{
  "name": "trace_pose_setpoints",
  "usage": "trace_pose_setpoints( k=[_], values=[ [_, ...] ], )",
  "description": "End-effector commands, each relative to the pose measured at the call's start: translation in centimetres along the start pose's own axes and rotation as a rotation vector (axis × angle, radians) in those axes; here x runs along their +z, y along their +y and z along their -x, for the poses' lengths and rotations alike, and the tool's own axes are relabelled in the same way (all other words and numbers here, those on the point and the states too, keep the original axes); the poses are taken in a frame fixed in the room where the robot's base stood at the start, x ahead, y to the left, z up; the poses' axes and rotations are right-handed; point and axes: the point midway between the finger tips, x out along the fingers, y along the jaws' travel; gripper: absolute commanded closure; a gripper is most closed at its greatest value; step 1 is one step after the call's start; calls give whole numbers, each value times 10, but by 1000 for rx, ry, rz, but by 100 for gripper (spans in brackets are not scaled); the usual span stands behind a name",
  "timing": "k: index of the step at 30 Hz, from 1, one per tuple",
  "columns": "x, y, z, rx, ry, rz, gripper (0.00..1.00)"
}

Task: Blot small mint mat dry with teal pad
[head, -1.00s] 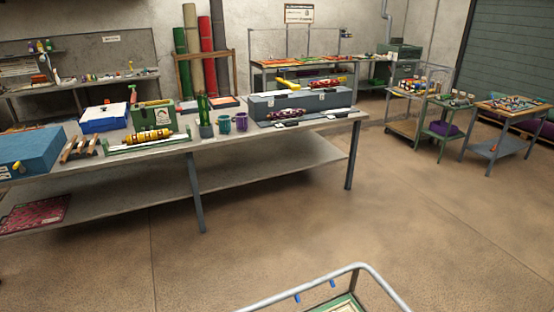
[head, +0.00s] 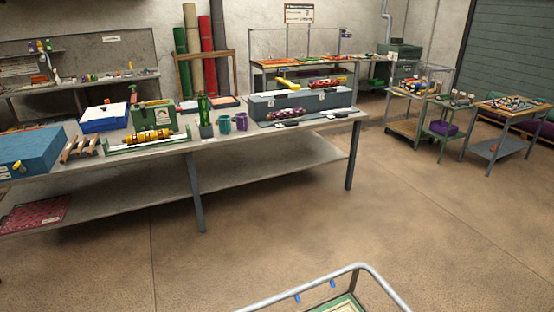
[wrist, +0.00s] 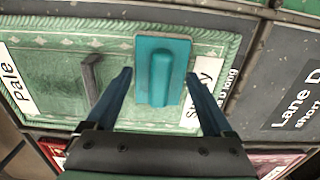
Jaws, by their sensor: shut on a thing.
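The small mint mat (wrist: 70,35) lies flat under my gripper in the wrist view, with a pale braided border and a darker green patch at its left middle. A white card reading "Pale" is at its left, and a partly hidden card is at its right. The teal pad (wrist: 180,50), a flat block with a raised ridge, is over the right part of the mat. My gripper (wrist: 160,76) has its two blue fingers on either side of the pad and is shut on it. Whether the pad touches the mat is hard to tell. My gripper is outside the head view.
A grey upright piece (wrist: 92,80) stands left of the fingers. In the head view, a long workbench (head: 270,140) stands beyond open floor, with carts (head: 495,140) at right.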

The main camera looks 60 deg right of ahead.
Motion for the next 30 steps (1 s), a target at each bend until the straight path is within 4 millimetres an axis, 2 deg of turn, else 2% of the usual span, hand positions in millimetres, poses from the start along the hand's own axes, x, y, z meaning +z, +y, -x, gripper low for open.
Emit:
trace_pose_setpoints(
  k=[13,17,24,30],
  values=[
    [0,-2,0,-4,1,0,85],
    [0,-1,11,-3,1,0,85],
    [0,0,42,-1,0,0,85],
    [0,0,46,-1,0,0,85]
  ],
)
